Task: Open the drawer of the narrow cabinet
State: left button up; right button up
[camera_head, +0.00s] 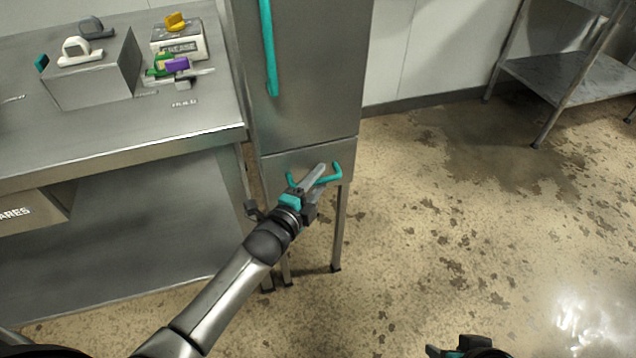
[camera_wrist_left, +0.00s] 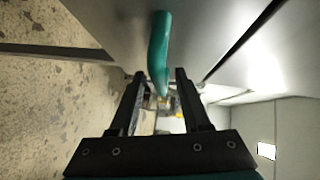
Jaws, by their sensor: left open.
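The narrow cabinet (camera_head: 305,70) is grey metal with a door above and a drawer (camera_head: 275,168) below. The drawer front looks flush with the cabinet. A teal bar handle (camera_head: 333,175) runs across the drawer front, its middle hidden behind my left gripper (camera_head: 319,173). In the left wrist view the teal handle (camera_wrist_left: 158,45) shows between the two black fingers of my left gripper (camera_wrist_left: 160,76). These fingers are open, with a gap on each side of the bar. My right gripper (camera_head: 467,349) is cut off at the bottom edge of the head view.
A long teal handle (camera_head: 268,50) hangs on the cabinet door. A steel table (camera_head: 110,155) with a grey block, a grease box and small parts stands close on the left. A steel rack (camera_head: 570,75) stands at the right. The stained floor between is clear.

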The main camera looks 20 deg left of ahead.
pick_arm(q)
jog(key=shift+w, duration=0.1)
grip_shut()
dwell(0.4)
dwell(1.1)
